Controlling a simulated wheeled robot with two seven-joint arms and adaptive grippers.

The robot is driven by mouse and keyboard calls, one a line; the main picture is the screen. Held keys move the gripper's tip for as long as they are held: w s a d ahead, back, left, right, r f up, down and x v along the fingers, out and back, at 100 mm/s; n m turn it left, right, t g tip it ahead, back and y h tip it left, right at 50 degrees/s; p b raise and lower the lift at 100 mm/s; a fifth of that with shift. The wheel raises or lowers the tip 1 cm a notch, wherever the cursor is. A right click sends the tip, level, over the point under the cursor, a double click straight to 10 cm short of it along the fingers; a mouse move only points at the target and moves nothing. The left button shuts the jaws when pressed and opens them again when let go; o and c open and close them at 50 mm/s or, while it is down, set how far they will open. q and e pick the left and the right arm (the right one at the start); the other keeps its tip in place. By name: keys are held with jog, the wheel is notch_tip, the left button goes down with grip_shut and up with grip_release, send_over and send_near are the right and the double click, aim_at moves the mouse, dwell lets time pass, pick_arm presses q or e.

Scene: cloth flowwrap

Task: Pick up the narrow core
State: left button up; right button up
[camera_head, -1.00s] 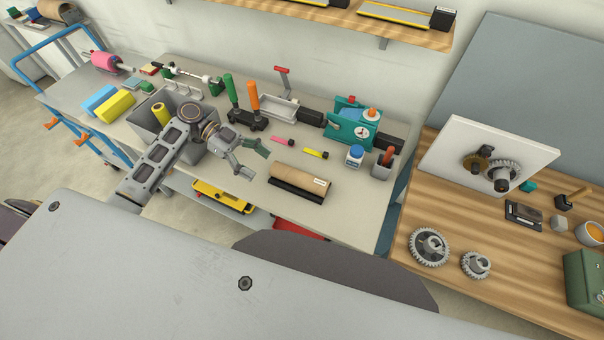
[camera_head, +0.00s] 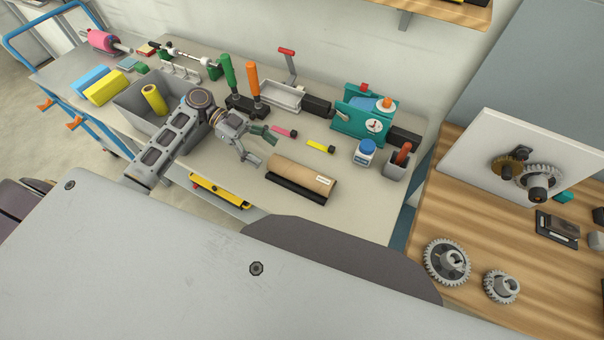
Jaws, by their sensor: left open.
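A brown cardboard roll (camera_head: 302,173) with a small white label lies on the grey bench top near its front edge. A thinner black bar (camera_head: 296,190) lies along its front side. A yellow roll (camera_head: 154,99) stands tilted in a grey bin (camera_head: 133,102) at the left. I cannot tell for sure which of these is the narrow core. My left gripper (camera_head: 262,147) is open and empty above the bench, left of the brown roll and apart from it. My left arm hides part of the bin. My right gripper is out of view.
Pink (camera_head: 284,132) and yellow (camera_head: 320,146) markers lie behind the brown roll. Green (camera_head: 228,78) and orange (camera_head: 253,83) handles rise behind the gripper.

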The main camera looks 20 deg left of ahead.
aim_at(279, 160)
pick_arm(q)
jog(key=shift+x, duration=1.25)
jog(key=shift+x, duration=2.55)
jog(key=shift+c, duration=0.3)
jog(key=c, duration=1.1)
jog(key=shift+o, duration=0.2)
jog(key=shift+r, duration=0.1)
jog(key=shift+c, duration=0.2)
jog(key=shift+r, duration=5)
